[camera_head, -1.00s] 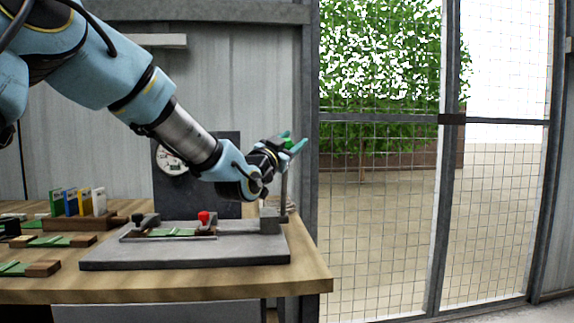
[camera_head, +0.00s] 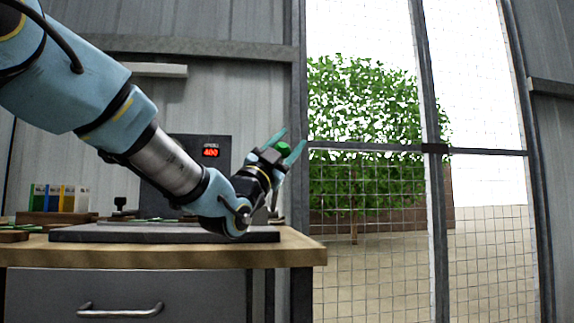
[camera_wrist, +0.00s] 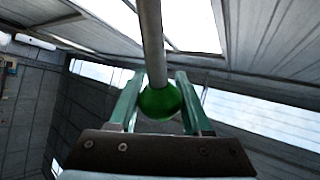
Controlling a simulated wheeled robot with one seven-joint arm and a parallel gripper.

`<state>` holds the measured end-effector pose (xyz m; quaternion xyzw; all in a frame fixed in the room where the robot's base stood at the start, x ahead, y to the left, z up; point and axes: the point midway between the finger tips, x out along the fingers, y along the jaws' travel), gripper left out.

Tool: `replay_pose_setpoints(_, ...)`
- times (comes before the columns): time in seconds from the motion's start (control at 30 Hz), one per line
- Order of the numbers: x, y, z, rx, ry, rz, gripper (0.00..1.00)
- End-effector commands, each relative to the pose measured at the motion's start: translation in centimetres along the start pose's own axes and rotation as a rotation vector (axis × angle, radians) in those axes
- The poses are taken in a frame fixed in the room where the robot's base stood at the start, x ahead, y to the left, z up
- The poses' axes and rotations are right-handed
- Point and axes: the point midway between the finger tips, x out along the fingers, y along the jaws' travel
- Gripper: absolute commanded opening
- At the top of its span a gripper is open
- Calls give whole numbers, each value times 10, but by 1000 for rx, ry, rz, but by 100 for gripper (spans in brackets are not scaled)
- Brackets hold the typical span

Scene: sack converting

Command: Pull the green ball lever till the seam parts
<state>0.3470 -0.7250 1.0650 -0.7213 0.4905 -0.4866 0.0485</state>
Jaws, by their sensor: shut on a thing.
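The green ball (camera_head: 283,149) of the lever sits between the two teal fingers of my gripper (camera_head: 290,142), to the right above the bench end. In the wrist view, the ball (camera_wrist: 160,102) is between the fingers, with the grey lever rod (camera_wrist: 151,42) running from it to the top of the picture. My gripper is shut on the ball and points up and to the right. The grey test bed (camera_head: 85,234) shows almost edge-on. The seam is not clear in this low view; my arm covers part of the bed.
A dark panel behind my arm has a red display (camera_head: 210,153) that seems to read 400. Coloured cards (camera_head: 62,198) stand in a holder at the left of the wooden bench (camera_head: 150,253). A mesh gate (camera_head: 380,230) stands to the right.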

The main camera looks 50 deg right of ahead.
Motion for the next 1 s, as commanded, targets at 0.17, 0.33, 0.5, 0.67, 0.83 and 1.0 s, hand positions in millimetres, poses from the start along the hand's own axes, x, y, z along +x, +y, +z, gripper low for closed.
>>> replay_pose_setpoints(0.17, -23, 16, 1, 48, 72, -14, 0)
replay_pose_setpoints(0.33, -34, 23, -3, 69, 103, -20, 0)
replay_pose_setpoints(0.5, -42, 28, -4, 68, 102, -19, 0)
replay_pose_setpoints(0.67, -46, 31, -5, 66, 101, -19, 0)
replay_pose_setpoints(0.83, -47, 32, -6, 66, 101, -19, 0)
replay_pose_setpoints(1.0, -47, 31, -7, 66, 102, -19, 0)
